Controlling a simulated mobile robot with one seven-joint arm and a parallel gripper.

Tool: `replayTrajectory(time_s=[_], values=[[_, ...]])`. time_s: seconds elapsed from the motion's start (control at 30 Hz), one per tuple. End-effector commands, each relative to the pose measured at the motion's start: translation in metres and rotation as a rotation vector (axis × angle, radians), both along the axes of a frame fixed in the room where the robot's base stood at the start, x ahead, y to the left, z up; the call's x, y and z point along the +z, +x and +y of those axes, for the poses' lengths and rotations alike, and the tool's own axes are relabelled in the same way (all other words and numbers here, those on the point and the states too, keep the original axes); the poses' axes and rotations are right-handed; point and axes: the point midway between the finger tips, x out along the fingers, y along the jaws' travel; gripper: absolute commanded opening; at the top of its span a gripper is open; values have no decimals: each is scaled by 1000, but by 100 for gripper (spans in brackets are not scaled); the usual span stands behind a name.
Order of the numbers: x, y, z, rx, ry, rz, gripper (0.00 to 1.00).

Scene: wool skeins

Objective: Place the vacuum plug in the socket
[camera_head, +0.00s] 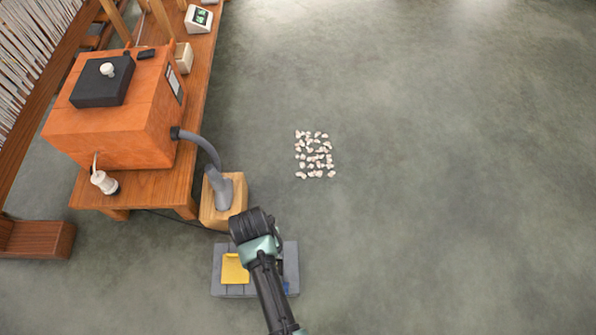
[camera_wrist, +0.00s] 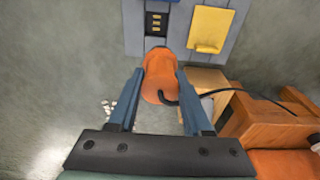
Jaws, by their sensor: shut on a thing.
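The vacuum plug (camera_wrist: 158,78) is a rounded orange body with a black cable at its near end. My gripper (camera_wrist: 155,80) is shut on it, one blue finger on each side, in the wrist view. Beyond the plug's far end is the socket (camera_wrist: 156,22), a dark plate with yellow slots on a grey panel (camera_wrist: 133,30). The plug's tip lies just below the socket in the picture; I cannot tell whether they touch. In the head view my arm covers the plug and socket, over the grey unit (camera_head: 217,272) with its yellow flap (camera_head: 234,268).
The yellow flap stands right of the socket in the wrist view (camera_wrist: 208,28). The black cable (camera_wrist: 240,91) runs right past a wooden block (camera_head: 238,190) with a grey hose (camera_head: 205,146). An orange machine (camera_head: 130,125) sits on a wooden bench (camera_head: 200,75). Pale lumps (camera_head: 315,155) lie on otherwise clear floor.

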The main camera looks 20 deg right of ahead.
Motion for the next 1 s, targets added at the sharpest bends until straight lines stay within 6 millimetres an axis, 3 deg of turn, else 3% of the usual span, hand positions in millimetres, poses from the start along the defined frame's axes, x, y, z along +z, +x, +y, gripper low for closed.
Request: replayTrajectory(time_s=[0.2, 0.5, 1.0], values=[[-15, -17, 10, 22, 0, -2, 0], [-65, -17, 10, 22, -1, -1, 0], [-113, -17, 10, 21, -1, -2, 0]])
